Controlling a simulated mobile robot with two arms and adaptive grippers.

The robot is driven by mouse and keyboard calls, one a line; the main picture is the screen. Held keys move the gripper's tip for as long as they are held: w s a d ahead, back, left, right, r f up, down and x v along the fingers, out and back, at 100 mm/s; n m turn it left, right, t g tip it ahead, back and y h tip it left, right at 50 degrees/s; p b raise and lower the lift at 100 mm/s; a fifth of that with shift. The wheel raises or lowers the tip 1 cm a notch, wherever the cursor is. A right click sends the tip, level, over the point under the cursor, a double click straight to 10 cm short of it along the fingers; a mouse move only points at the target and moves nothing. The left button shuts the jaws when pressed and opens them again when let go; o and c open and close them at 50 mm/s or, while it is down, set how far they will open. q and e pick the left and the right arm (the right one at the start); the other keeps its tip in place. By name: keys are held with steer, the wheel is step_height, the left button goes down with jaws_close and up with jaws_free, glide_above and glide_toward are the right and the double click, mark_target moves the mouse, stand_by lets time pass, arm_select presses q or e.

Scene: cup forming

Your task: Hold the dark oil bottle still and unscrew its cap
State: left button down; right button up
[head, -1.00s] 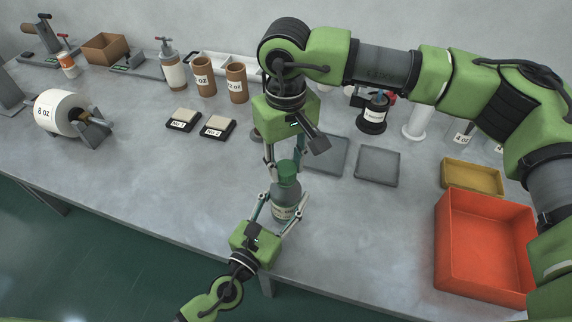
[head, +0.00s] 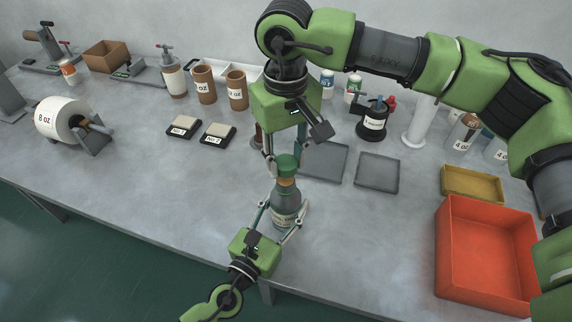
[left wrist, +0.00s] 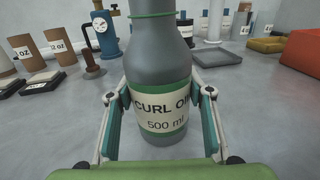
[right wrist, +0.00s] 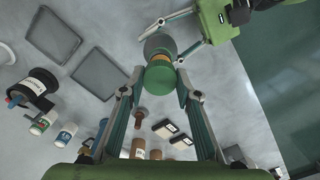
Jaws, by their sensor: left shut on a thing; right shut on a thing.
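The dark grey oil bottle (head: 286,207) stands upright near the table's front edge. Its label reads "CURL OIL 500 ml" in the left wrist view (left wrist: 160,122). My left gripper (head: 283,214) is shut around the bottle's body from the front. The green cap (head: 287,164) is between the fingers of my right gripper (head: 286,169), which reaches down from above and is shut on it. An orange-tan band (head: 286,181) shows between cap and bottle. The cap also shows in the right wrist view (right wrist: 159,79). I cannot tell whether the cap is fully clear of the neck.
Two grey flat trays (head: 377,173) lie behind and right of the bottle. A red-orange bin (head: 487,255) and a yellow tray (head: 472,184) stand at the right. Two small scale-like pads (head: 218,134) and brown cups (head: 237,90) are behind left. The table front left is clear.

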arm_select(q)
steer(key=c, duration=1)
jaws_free()
steer(key=shift+o, duration=0.2)
steer(key=shift+s, duration=0.1)
